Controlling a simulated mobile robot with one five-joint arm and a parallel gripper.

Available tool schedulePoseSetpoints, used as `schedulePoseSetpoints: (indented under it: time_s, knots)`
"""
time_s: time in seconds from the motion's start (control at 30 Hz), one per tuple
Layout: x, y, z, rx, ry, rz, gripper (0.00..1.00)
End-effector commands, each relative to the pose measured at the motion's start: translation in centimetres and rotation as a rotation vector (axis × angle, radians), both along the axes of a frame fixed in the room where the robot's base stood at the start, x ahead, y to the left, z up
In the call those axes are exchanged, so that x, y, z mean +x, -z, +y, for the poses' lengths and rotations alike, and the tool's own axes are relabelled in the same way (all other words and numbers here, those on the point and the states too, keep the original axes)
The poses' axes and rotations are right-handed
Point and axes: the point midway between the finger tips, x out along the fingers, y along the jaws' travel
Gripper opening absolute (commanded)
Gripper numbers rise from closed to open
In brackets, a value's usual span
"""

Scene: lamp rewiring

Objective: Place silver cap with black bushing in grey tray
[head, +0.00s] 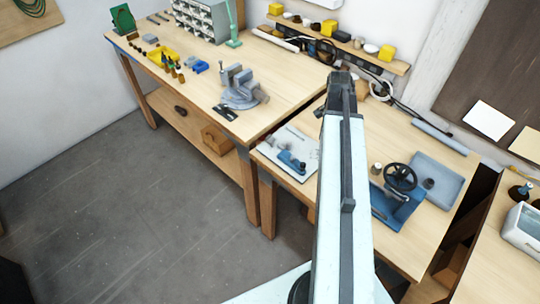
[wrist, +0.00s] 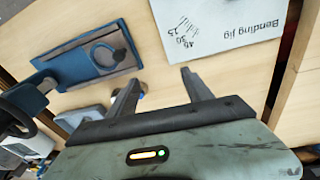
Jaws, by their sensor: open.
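The grey tray (head: 448,191) lies flat on the right bench in the head view. A small dark round piece (head: 428,183) shows at the tray's left part; I cannot tell whether it is the bushing. A small silver-grey cylinder (head: 376,168) stands on the bench left of the handwheel; it may be the silver cap, but it is too small to be sure. In the wrist view my gripper (wrist: 159,77) is open, with nothing between its fingers, above bare wood near the bending jig.
A blue press (head: 398,211) with a black handwheel (head: 400,177) stands left of the tray. The white bending jig plate (wrist: 225,38) is ahead of my fingers. A vise (head: 240,88) stands on the left bench. A shelf (head: 385,62) runs along the wall.

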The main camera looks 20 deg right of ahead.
Motion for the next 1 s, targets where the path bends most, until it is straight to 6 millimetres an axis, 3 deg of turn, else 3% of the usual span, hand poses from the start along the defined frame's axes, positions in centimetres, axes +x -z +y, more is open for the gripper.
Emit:
schedulePoseSetpoints:
  time_s: [0.03, 0.1, 0.2, 0.3, 0.4, 0.77, 0.87, 1.0]
  knots:
    - [2.2, 0.1, 5.9, 0.021, -0.178, 0.007, 0.59]
    - [4.4, 0.1, 13.7, 0.053, -0.437, 0.019, 0.59]
    - [5.8, 0.2, 23.8, 0.092, -0.778, 0.035, 0.59]
    - [5.7, 0.2, 31.4, 0.12, -1.045, 0.046, 0.59]
    - [5.1, 0.2, 36.0, 0.139, -1.211, 0.053, 0.59]
    - [4.9, 0.4, 36.6, 0.148, -1.288, 0.056, 0.59]
    - [4.9, 2.0, 36.6, 0.148, -1.287, 0.056, 0.59]
    - [4.8, 5.7, 36.6, 0.147, -1.286, 0.057, 0.59]
